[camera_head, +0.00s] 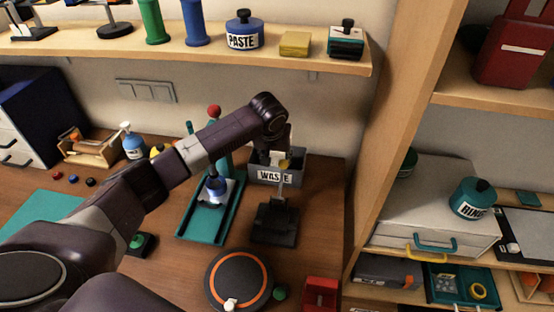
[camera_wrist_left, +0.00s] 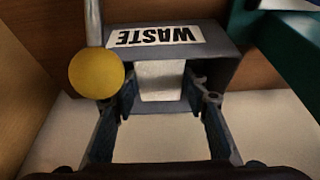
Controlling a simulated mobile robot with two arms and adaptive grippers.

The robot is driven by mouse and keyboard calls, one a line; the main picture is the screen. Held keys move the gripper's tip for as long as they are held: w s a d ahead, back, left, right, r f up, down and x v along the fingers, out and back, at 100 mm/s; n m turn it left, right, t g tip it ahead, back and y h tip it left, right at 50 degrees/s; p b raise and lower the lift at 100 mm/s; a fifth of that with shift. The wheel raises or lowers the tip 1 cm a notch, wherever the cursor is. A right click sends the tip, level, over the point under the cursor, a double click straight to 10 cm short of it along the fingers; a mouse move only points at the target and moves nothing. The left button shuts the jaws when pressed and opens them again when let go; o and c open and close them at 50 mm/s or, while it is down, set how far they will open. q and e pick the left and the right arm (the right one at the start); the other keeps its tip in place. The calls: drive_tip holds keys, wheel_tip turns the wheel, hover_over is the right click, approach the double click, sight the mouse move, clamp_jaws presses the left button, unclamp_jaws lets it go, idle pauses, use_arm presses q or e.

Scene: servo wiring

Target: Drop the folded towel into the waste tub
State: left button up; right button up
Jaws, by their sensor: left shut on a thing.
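The grey waste tub (camera_head: 292,172), with a white WASTE label, stands at the back of the bench against the wall. Its labelled wall (camera_wrist_left: 215,62) also shows upside down in the left wrist view. My left gripper (camera_wrist_left: 160,92) is shut on the folded towel (camera_wrist_left: 162,78), a pale whitish piece between its fingertips. In the wrist view the towel overlaps the tub. In the head view my left gripper (camera_head: 283,153) is over the tub, and the towel cannot be made out clearly. My right gripper is not in view.
A dark stand (camera_head: 275,222) with a metal rod and a yellow ball (camera_wrist_left: 97,74) rises just in front of the tub, close beside my left gripper. A teal tray (camera_head: 222,222) lies left of it. A shelf (camera_head: 180,50) hangs above; an upright panel (camera_head: 398,110) stands right.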

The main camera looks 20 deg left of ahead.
sight(277, 162)
use_arm(q)
drive_tip(key=shift+f, duration=0.65)
drive_tip(key=shift+w+f+p, duration=0.2)
drive_tip(key=shift+p, duration=0.2)
drive_tip(key=shift+f, duration=0.15)
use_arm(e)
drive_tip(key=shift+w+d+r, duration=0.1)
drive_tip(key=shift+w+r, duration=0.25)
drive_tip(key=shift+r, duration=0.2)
use_arm(q)
drive_tip(key=shift+f, duration=0.65)
drive_tip(key=o, duration=1.1)
